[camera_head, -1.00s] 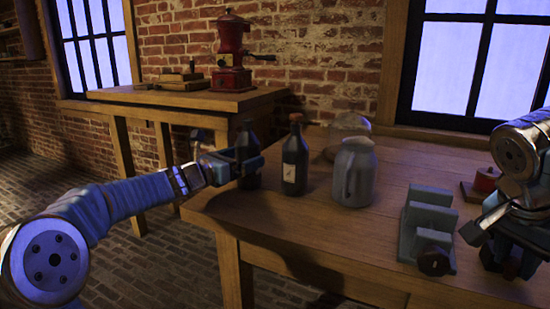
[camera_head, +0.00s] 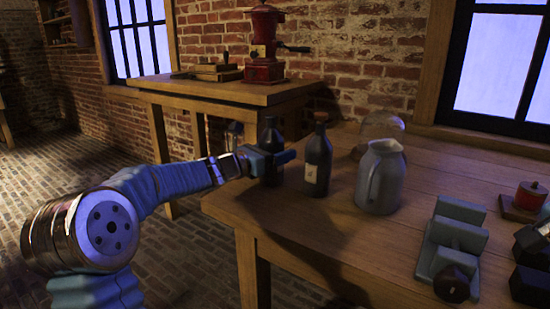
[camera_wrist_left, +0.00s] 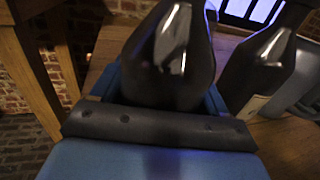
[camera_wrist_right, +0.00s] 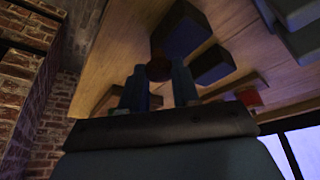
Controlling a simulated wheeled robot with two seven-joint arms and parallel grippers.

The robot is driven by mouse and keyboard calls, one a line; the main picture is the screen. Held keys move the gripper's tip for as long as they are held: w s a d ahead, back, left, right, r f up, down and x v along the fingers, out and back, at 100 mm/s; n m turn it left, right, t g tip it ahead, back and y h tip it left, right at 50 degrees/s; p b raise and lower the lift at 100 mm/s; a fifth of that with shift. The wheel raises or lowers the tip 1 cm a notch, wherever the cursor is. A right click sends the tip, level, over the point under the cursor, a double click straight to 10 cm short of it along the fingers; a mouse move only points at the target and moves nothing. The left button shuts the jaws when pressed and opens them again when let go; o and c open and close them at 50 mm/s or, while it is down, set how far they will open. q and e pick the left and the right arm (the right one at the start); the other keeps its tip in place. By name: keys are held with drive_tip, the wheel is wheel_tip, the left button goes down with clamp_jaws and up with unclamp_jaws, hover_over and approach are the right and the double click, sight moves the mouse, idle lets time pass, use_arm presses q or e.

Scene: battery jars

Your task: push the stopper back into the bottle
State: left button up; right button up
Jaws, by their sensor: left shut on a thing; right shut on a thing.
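A dark bottle (camera_head: 270,135) stands upright at the left edge of the table, its neck showing no stopper. My left gripper (camera_head: 272,163) is shut around its body. The bottle (camera_wrist_left: 170,55) also fills the middle of the left wrist view, its mouth out of frame. In the right wrist view my right gripper (camera_wrist_right: 158,85) is shut on a small brown round piece that looks like the stopper (camera_wrist_right: 158,68). The right gripper cannot be made out in the head view.
A second dark bottle (camera_head: 317,165) with a brown stopper and a pale label stands close right of the held one. A grey jug (camera_head: 381,178), a glass dome (camera_head: 383,127), a grey-blue stand (camera_head: 452,240) and dark blocks (camera_head: 530,283) stand further right. The table front is clear.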

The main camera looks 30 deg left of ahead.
use_arm(q)
drive_tip(key=c, duration=0.4)
drive_tip(key=shift+c, duration=0.2)
drive_tip(key=shift+r, duration=0.15)
drive_tip(key=shift+r+p, duration=0.35)
drive_tip(key=shift+r, duration=0.7)
drive_tip(key=s+d+r, duration=0.9)
drive_tip(key=s+r, duration=0.1)
drive_tip(key=shift+s+r, duration=0.35)
